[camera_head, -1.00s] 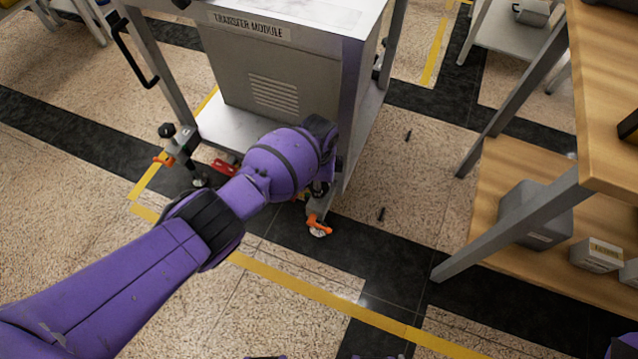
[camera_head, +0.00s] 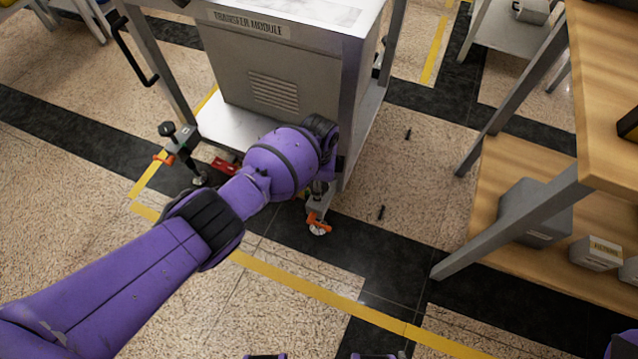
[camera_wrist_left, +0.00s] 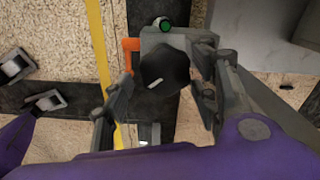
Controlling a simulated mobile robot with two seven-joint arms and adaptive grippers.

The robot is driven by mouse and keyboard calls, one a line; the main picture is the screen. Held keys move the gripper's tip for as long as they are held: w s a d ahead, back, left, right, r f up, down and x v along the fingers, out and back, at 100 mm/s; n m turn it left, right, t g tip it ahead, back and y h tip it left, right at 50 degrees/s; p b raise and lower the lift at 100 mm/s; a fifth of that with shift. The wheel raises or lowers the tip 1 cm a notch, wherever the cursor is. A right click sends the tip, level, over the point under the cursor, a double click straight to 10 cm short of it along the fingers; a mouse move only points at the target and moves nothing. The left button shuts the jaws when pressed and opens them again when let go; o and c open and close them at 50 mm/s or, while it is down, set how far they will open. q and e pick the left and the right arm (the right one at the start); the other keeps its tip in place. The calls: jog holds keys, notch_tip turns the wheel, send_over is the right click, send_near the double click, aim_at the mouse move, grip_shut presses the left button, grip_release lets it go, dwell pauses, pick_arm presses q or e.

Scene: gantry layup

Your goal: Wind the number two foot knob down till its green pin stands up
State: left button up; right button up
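The black foot knob (camera_wrist_left: 165,68) shows from above in the left wrist view, with a small white mark on its near side. A round green pin (camera_wrist_left: 163,25) shows on the grey bracket beyond it; its height is hard to judge from above. My left gripper (camera_wrist_left: 166,80) has a finger on each side of the knob, with visible gaps, so it looks open around or just above it. In the head view my left gripper (camera_head: 322,182) is at the transfer module's (camera_head: 272,75) near right leg and hides the knob there. No number is readable.
An orange lever (camera_wrist_left: 131,45) is close beside the knob; an orange-levered caster (camera_head: 318,224) is below my gripper. Another foot with a black knob (camera_head: 167,129) stands at the module's left corner. A wooden shelf unit (camera_head: 612,90) stands right. Floor in front is clear.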

pick_arm(q)
jog(key=shift+w+r, duration=0.1)
jog(key=shift+r, duration=0.3)
notch_tip(320, 180, up, 11)
jog(key=shift+r, duration=0.15)
dwell(0.5)
